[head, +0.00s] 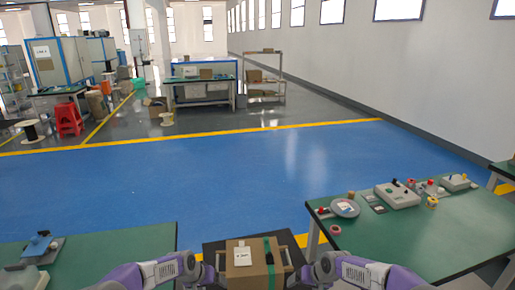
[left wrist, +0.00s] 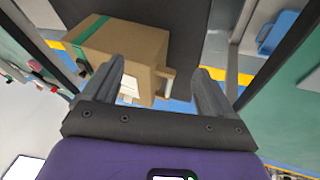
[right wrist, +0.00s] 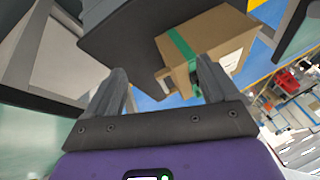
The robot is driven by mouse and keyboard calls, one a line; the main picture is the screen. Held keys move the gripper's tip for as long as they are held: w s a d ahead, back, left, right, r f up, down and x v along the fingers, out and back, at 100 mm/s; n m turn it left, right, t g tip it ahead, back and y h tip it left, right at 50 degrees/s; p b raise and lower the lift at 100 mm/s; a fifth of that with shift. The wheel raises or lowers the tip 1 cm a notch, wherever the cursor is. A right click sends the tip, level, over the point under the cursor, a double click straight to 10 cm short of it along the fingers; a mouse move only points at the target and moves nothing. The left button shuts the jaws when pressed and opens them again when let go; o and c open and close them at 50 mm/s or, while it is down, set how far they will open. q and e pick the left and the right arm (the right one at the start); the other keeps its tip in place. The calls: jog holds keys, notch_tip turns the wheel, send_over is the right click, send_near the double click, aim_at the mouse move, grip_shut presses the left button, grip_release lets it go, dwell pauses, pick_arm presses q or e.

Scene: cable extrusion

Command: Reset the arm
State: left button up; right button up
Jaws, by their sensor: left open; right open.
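A cardboard box (head: 252,268) with a white label and a green tape strip stands upright on a dark platform (head: 211,246) at the bottom centre of the head view. Brown handle-like pieces stick out at its two sides. My left gripper (head: 207,273) is left of the box and open. In the left wrist view (left wrist: 158,72), a handle of the box (left wrist: 105,48) shows between its fingers. My right gripper (head: 303,274) is right of the box and open. In the right wrist view (right wrist: 160,70), the other handle shows between its fingers. I cannot tell whether either gripper touches a handle.
A green table (head: 440,235) on the right carries devices, tape rolls and small parts. Another green table (head: 110,246) on the left carries a blue-and-grey device. The blue floor (head: 230,170) ahead is clear. Workbenches, a shelf cart (head: 264,85) and red stools (head: 69,119) stand farther back.

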pick_arm(q)
jog(key=s+d+f+n+g+b, duration=0.15)
jog(key=s+d+f, duration=0.25)
jog(key=s+f, duration=1.1)
pick_arm(e)
jog(key=s+a+f+g+y, duration=0.1)
jog(key=s+a+f, duration=0.2)
jog(key=s+f, duration=0.4)
jog(key=s+a+f+g, duration=0.1)
jog(key=s+a+f, duration=0.1)
jog(key=s+f, duration=0.55)
pick_arm(q)
jog(key=s+d+f+g+b, duration=0.1)
jog(key=s+f, duration=0.2)
jog(key=s, duration=0.5)
jog(key=s+d+f+g+h+b, duration=0.1)
jog(key=s+f, duration=0.2)
jog(key=s, duration=0.6)
jog(key=shift+f+n, duration=0.35)
jog(key=shift+n, duration=0.1)
pick_arm(e)
jog(key=s+f+m, duration=0.1)
jog(key=s+f, duration=0.3)
jog(key=s, duration=0.4)
jog(key=s+f+g, duration=0.1)
jog(key=s+f, duration=0.4)
jog(key=s, duration=0.3)
jog(key=shift+a+m+g, duration=0.3)
jog(key=shift+a+m, duration=0.1)
jog(key=shift+f, duration=0.1)
